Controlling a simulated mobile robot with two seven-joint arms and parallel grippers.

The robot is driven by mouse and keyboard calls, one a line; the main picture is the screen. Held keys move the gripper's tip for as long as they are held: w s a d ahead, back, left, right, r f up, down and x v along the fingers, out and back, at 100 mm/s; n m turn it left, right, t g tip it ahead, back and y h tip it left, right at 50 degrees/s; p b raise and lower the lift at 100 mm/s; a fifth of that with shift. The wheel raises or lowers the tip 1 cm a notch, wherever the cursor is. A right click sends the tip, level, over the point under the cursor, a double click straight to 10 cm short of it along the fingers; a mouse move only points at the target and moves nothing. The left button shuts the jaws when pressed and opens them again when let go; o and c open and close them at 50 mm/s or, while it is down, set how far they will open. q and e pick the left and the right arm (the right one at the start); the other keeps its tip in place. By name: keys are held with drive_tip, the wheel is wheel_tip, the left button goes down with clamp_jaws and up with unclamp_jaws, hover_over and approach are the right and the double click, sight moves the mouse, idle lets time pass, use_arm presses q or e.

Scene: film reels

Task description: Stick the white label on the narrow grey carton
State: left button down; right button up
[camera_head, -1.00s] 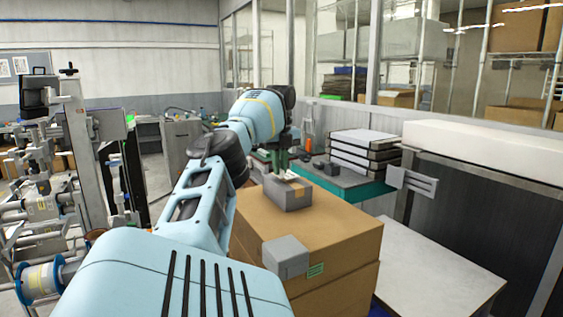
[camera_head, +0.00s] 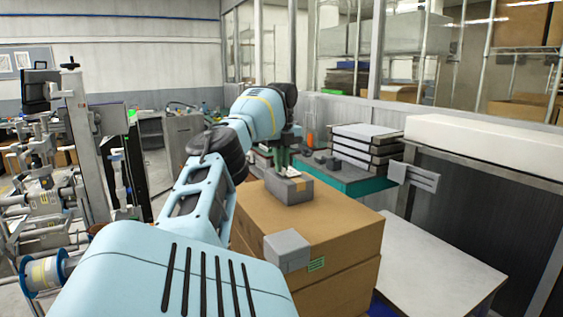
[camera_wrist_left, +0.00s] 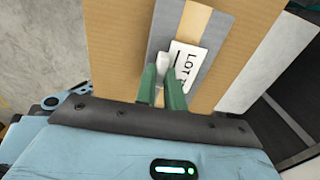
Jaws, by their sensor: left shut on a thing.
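The narrow grey carton (camera_head: 290,192) lies on top of a large cardboard box, with a tan strip of tape across it. In the left wrist view the carton (camera_wrist_left: 216,44) is under my fingers. My left gripper (camera_wrist_left: 162,84), with green fingers, is shut on the label's edge. In the head view this gripper (camera_head: 284,164) is just above the carton. My right gripper is not in view.
The cardboard box (camera_head: 335,232) stands beside a pale tabletop (camera_head: 435,262). Behind is a teal surface (camera_head: 368,189) with stacked cases (camera_head: 366,146). Machinery (camera_head: 45,200) stands at the left.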

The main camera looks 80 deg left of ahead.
use_arm(q)
drive_tip(key=shift+f, duration=0.3)
drive_tip(key=shift+s+f, duration=0.1)
drive_tip(key=shift+f, duration=0.05)
idle(0.4)
drive_tip(key=c, duration=1.4)
unclamp_jaws()
